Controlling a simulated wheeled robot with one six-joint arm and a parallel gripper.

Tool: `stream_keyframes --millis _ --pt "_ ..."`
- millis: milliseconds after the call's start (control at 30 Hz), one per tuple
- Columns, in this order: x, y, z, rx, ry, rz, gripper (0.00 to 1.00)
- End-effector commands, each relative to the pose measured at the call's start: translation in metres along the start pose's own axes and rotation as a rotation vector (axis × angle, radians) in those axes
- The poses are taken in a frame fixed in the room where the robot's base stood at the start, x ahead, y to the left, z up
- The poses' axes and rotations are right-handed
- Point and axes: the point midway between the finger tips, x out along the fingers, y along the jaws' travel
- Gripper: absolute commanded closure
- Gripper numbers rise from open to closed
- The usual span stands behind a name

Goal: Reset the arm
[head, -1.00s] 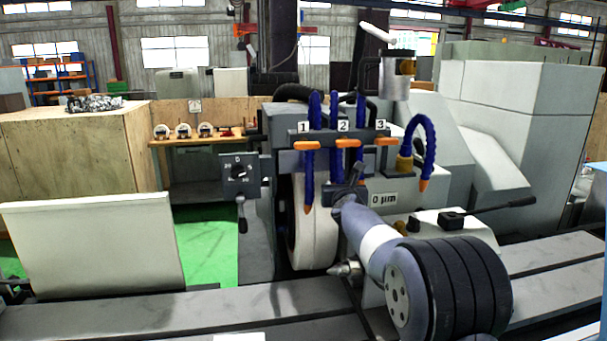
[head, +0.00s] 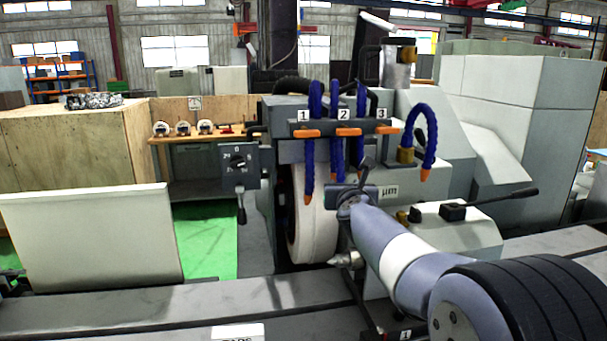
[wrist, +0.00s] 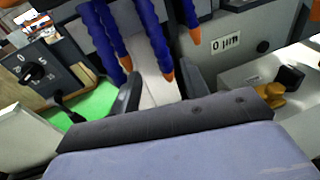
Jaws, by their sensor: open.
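My gripper (head: 362,180) is at the far end of my grey arm, in front of the grinder's grinding wheel (head: 312,225) and its grey housing. In the wrist view my gripper (wrist: 160,82) has its two dark fingers apart, with nothing between them that it holds. Blue coolant hoses (wrist: 150,38) with orange tips hang just beyond the fingers in that view. They also show in the head view (head: 336,130), above and left of the gripper. Whether the gripper touches any of them cannot be told.
A dial box (head: 239,164) with a hanging lever stands left of the wheel. A metal centre (head: 345,259) points left below the gripper. A black-handled lever (head: 500,200) sticks out at the right. The grey machine table (head: 150,310) runs across the front.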

Motion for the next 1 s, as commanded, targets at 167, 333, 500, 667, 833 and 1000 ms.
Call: stream_keyframes --millis 167,333,500,667,833,1000 --pt "-0.012 0.000 0.000 0.000 0.002 0.000 0.57" --pt "0.015 0.000 0.000 0.000 0.002 -0.001 0.57" --pt "0.040 0.000 0.002 0.000 0.002 -0.001 0.57" --pt "0.063 0.000 0.001 -0.001 0.002 -0.001 0.57" --pt "0.085 0.000 0.002 -0.001 0.002 -0.001 0.57" --pt "0.090 -0.007 -0.001 -0.059 -0.012 -0.008 0.57"
